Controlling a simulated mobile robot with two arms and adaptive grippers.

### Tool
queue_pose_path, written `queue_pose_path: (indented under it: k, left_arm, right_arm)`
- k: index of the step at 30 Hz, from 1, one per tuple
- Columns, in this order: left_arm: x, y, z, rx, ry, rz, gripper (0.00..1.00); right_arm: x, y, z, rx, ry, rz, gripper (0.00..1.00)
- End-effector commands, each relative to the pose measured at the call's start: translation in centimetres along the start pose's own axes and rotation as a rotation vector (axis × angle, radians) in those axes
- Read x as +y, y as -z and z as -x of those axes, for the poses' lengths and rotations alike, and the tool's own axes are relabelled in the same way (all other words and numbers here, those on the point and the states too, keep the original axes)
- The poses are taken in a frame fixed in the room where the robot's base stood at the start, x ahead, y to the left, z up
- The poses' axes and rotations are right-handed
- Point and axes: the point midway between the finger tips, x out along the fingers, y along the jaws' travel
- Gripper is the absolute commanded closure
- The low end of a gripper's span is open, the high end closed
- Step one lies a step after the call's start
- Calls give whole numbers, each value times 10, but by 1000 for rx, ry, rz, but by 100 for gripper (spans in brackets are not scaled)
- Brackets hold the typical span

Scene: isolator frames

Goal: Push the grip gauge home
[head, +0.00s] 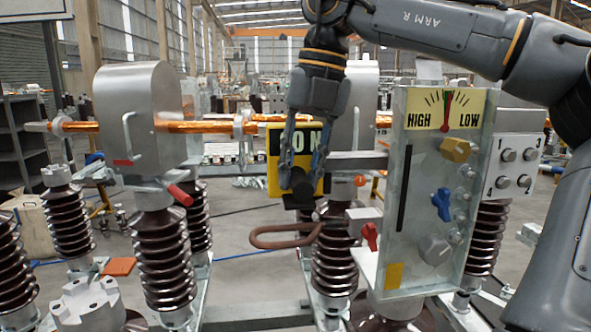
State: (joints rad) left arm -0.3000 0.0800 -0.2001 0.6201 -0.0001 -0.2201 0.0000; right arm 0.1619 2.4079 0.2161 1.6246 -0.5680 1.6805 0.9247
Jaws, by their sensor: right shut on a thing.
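My right gripper (302,182) reaches down from the top centre, fingers pointing down. No part is clearly marked as the grip gauge. A dial (446,110) marked HIGH and LOW tops a grey panel (425,190) right of the gripper; its pointer stands near upright. My left gripper is not in view.
The panel carries a yellow knob (455,149), a blue handle (441,204) and a grey knob (434,249). A brown loop (284,236) sticks out below the gripper. At left, a copper bar (195,127) meets a metal housing (135,105) on a ribbed insulator (163,260).

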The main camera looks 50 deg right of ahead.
Motion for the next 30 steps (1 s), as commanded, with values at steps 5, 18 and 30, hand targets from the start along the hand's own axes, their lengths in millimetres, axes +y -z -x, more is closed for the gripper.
queue_pose_path:
  k: [5, 18, 30]
  left_arm:
    - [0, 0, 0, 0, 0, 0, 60]
    - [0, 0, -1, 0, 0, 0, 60]
    - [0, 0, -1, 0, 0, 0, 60]
  right_arm:
    - [-4, 0, 2, -2, -2, 0, 100]
    - [-15, 0, 4, -2, 0, 0, 100]
    - [-25, 0, 6, -2, 0, -1, 100]
